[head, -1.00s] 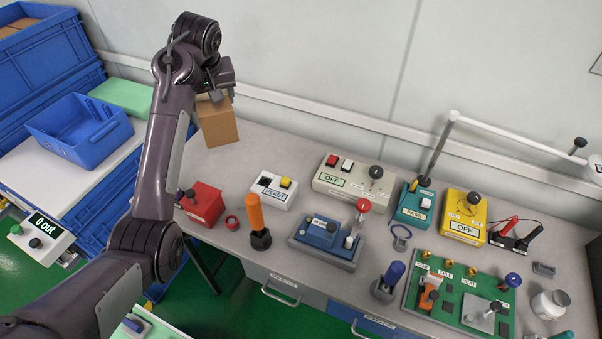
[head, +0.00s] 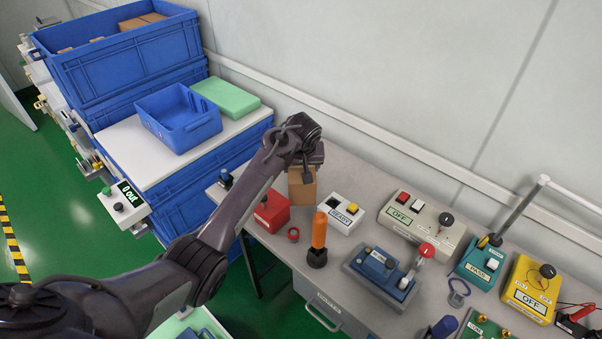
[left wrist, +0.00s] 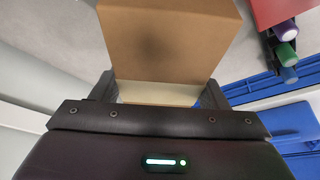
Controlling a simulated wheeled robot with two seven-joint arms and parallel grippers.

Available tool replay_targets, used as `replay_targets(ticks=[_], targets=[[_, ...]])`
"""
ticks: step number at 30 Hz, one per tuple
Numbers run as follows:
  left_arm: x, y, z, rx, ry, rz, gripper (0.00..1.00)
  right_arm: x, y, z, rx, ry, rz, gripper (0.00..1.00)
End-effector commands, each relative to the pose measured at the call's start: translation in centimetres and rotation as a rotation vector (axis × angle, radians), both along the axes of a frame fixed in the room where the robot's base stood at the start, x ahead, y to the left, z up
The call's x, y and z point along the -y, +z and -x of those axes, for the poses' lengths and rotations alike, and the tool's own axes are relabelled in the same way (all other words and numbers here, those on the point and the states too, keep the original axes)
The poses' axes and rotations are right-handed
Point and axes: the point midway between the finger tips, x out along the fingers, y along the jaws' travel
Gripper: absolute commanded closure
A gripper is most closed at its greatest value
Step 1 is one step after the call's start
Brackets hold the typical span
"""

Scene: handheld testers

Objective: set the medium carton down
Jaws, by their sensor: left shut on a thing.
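The medium carton (head: 302,190) is a brown cardboard box at the back left of the grey workbench, partly hidden by my left gripper (head: 303,168). In the left wrist view the carton (left wrist: 168,42) sits between the two fingers of my left gripper (left wrist: 160,90), which is shut on it. I cannot tell whether the carton's underside touches the bench. My right gripper is not in view.
A red box (head: 271,212) and a white READY box (head: 340,214) stand near the carton. An orange-handled tool (head: 318,235) stands in front. A blue bin (head: 180,118) and a green block (head: 226,98) lie on a white-topped stand to the left.

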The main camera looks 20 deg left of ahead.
Motion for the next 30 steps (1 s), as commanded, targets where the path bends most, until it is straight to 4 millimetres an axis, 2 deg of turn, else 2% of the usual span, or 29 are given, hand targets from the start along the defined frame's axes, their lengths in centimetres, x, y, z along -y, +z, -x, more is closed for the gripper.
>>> replay_targets(ticks=[3, 6, 17, 18, 22, 23, 30], targets=[[-0.1, -2.0, 0.0, -0.003, 0.001, -0.001, 0.61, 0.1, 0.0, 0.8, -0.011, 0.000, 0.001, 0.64], [-0.1, -2.9, 0.0, 0.000, 0.000, -0.001, 0.61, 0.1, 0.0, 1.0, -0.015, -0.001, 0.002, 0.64], [0.0, -3.3, 0.0, 0.000, 0.001, 0.000, 0.61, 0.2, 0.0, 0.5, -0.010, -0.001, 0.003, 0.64], [-0.1, -3.5, 0.1, -0.002, 0.002, 0.000, 0.31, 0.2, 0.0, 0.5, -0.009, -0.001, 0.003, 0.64], [0.0, -3.4, 0.1, -0.002, 0.001, 0.000, 0.14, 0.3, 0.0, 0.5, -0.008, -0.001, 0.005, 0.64], [0.0, -3.4, 0.1, -0.002, 0.001, 0.000, 0.10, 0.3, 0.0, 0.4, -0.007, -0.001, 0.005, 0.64], [0.0, -3.4, 0.1, -0.001, 0.001, 0.000, 0.10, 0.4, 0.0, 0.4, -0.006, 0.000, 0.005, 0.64]])
